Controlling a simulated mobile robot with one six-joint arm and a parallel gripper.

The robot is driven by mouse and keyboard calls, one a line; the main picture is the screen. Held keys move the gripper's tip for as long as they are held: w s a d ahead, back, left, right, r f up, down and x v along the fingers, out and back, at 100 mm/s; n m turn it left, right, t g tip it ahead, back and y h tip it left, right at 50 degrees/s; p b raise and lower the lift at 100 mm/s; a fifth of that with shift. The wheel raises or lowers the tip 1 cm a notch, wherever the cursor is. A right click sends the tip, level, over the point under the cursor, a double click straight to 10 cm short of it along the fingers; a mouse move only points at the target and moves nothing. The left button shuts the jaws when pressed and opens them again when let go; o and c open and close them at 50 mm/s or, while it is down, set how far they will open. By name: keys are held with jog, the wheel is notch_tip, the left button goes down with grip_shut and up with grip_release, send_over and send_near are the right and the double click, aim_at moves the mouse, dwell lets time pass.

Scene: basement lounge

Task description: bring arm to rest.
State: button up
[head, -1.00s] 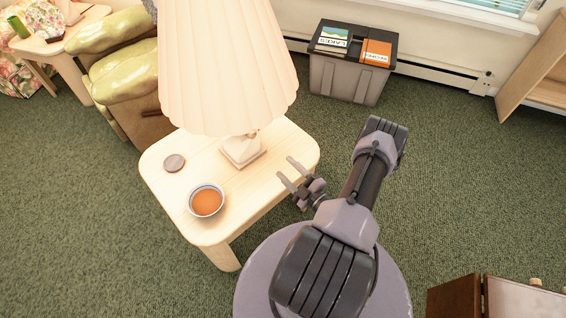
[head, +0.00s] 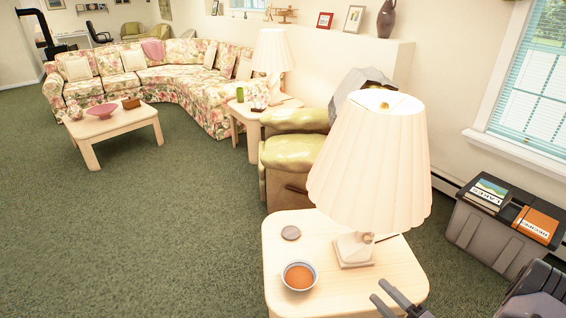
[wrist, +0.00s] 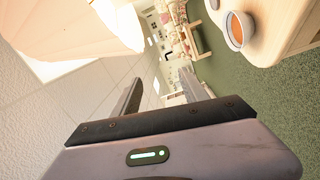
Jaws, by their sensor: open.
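My gripper (head: 397,301) shows at the bottom edge of the head view, over the front right corner of the near side table (head: 385,276). Its two fingers are apart with nothing between them. It also shows in the wrist view (wrist: 160,90), open and empty. Part of my arm shows at the bottom right corner of the head view; the rest is out of frame.
A grey bin (head: 480,240) with books stands at right. An armchair (head: 285,170) is behind the table. Open carpet (head: 150,230) lies left.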

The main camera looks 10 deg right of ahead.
jog(key=s+a+r+n+g+y, duration=0.2)
jog(key=a+r+n+g+y, duration=0.3)
jog(key=a+r+n+g, duration=1.4)
jog(key=s+a+r+n+t+h, duration=0.3)
jog(key=s+r+n+h, duration=0.1)
jog(key=n, duration=1)
jog(key=s+a+r+n+t+h, duration=0.4)
jog(key=s+n, duration=0.3)
jog(key=n, duration=0.7)
jog(key=shift+s+a+r+n+t+h, duration=0.35)
jog(key=shift+r+h, duration=0.25)
jog(key=shift+r, duration=0.3)
